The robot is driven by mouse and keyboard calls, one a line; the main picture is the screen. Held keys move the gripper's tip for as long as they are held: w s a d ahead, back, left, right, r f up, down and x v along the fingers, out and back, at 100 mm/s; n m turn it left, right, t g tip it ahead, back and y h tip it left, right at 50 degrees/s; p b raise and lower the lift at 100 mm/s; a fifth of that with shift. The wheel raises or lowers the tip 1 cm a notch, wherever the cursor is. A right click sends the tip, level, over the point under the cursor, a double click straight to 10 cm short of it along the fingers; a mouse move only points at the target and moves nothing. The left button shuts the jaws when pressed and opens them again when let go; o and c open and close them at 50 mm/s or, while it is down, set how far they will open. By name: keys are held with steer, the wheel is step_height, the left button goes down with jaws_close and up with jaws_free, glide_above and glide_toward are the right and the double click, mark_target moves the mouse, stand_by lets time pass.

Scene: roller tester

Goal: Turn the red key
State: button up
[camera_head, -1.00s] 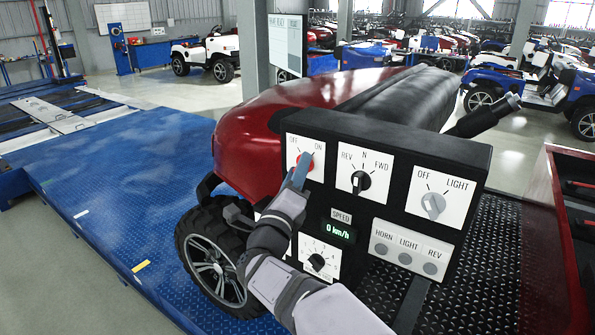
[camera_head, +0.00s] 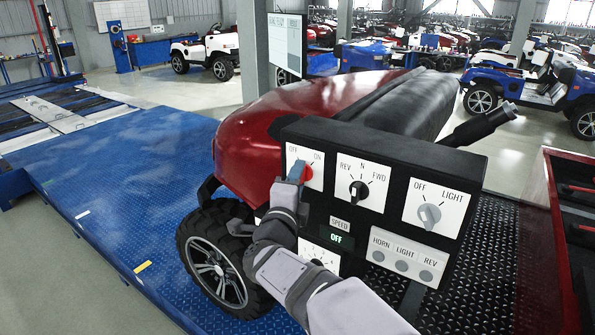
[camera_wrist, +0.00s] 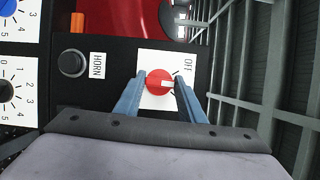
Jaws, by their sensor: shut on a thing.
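The red key (camera_head: 307,173) is a round red knob on the white OFF/ON plate (camera_head: 318,157) at the upper left of the black control panel (camera_head: 400,150). My gripper (camera_head: 297,172) reaches it from below, its blue fingers partly hiding it. In the wrist view my gripper (camera_wrist: 161,84) has one finger on each side of the red key (camera_wrist: 158,84), shut on it. The key's white mark points right, towards the OFF label (camera_wrist: 188,67). The ON label is not visible in the wrist view. The small display (camera_head: 337,238) reads OFF in green.
To the right on the panel are the REV/N/FWD selector (camera_head: 359,190) and the light switch (camera_head: 429,215). Below are several round buttons (camera_head: 402,266) and a numbered dial (camera_head: 318,262), partly hidden by my arm. A red vehicle body (camera_head: 250,140) stands behind the panel.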

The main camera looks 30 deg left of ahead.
steer(key=shift+r+n+g+h+p, duration=0.1)
steer(key=shift+n+g+h+p, duration=0.45)
steer(key=shift+n+p, duration=0.85)
steer(key=shift+r+n+g+h+p, duration=0.1)
steer(key=shift+n+g+h+p, duration=0.45)
steer(key=shift+n+p, duration=0.8)
steer(key=shift+n+b, duration=0.35)
steer(key=shift+n, duration=0.1)
steer(key=o, duration=1)
steer(key=shift+o, duration=0.2)
steer(key=shift+s, duration=0.15)
steer(key=b+v, duration=0.4)
steer(key=v, duration=0.3)
